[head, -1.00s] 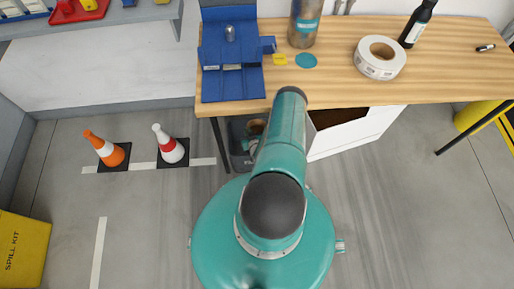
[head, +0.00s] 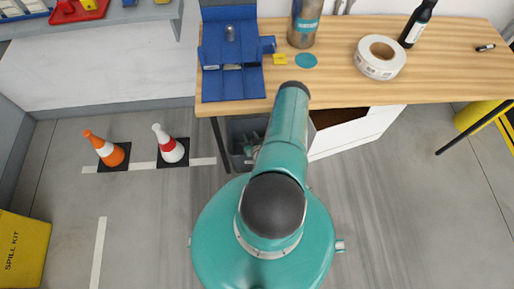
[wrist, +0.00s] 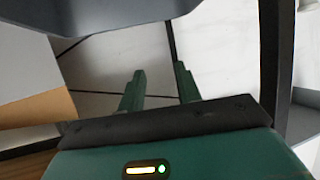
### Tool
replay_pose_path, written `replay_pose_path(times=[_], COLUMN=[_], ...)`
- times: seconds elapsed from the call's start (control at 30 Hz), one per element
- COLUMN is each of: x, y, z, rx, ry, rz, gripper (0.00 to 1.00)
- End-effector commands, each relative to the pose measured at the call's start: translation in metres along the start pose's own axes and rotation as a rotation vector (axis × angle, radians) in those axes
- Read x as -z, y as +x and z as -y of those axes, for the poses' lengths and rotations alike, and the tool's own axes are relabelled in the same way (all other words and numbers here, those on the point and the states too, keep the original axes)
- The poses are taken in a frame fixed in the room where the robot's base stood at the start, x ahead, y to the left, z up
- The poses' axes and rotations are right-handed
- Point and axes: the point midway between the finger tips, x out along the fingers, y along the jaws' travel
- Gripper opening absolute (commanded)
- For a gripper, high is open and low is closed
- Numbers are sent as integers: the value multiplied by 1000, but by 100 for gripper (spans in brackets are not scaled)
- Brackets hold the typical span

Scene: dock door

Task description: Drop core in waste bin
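The grey waste bin (head: 235,140) stands on the floor under the front edge of the workbench, partly hidden by my arm. My gripper (head: 255,137) is at the bin's opening in the head view. In the wrist view its two green fingers (wrist: 160,78) are apart with nothing between them. The brown core does not show in either current view. Whether it lies inside the bin is hidden.
The wooden workbench (head: 440,80) holds a blue fixture (head: 230,85), a metal canister (head: 303,25), a label roll (head: 380,58) and a dark bottle (head: 416,24). A white open box (head: 355,135) stands right of the bin.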

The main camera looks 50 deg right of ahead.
Motion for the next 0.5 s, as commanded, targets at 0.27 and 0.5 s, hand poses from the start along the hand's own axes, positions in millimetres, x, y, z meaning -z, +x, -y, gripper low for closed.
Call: replay_pose_path(times=[0.27, 0.5], x=[0, 0], y=[-61, -87], z=[0, 0], rx=[0, 0], ry=[0, -1], rz=[3, 1], gripper=[34, 34])
